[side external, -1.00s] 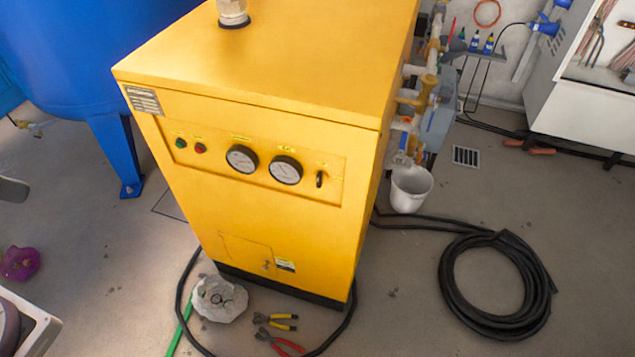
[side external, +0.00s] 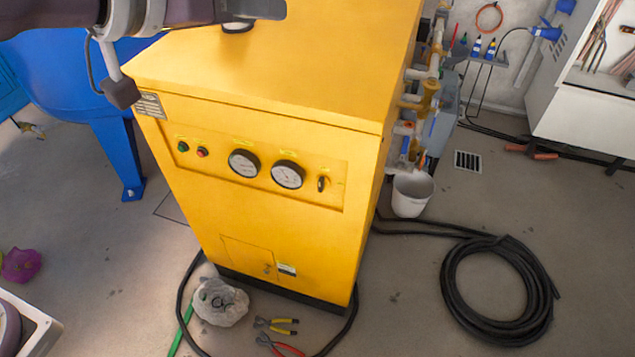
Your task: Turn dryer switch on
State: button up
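The dryer is a large yellow cabinet (side external: 200,215) standing in the middle of the side external view. The dryer switch (side external: 322,184) is a small black knob at the right end of the front panel, its handle roughly upright. To its left are two round gauges (side external: 287,174), a red button (side external: 202,152) and a green button (side external: 183,147). My gripper (side external: 270,9) is at the top edge, in front of the dryer's top in the picture, well up and left of the switch and apart from it. Its fingers are partly cut off, so its opening cannot be told.
A blue tank (side external: 75,75) stands at the left. Pipes and valves (side external: 428,95) run along the dryer's right side above a white bucket (side external: 412,195). A coiled black hose (side external: 450,290), pliers (side external: 278,345) and a plastic bag (side external: 220,305) lie on the floor. The space before the panel is clear.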

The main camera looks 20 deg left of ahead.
aim_at(320, 187)
jog(key=w+d+f+t+y, duration=0.2)
jog(key=d+f+t+y, duration=0.2)
jog(key=d+f+t, duration=0.15)
notch_tip(320, 187, down, 34)
jog(key=w, duration=0.4)
jog(key=w+f, duration=0.1)
jog(key=w, duration=0.1)
jog(key=shift+a+f, duration=0.1)
jog(key=shift+a, duration=0.15)
jog(key=shift+w, duration=0.4)
grip_shut()
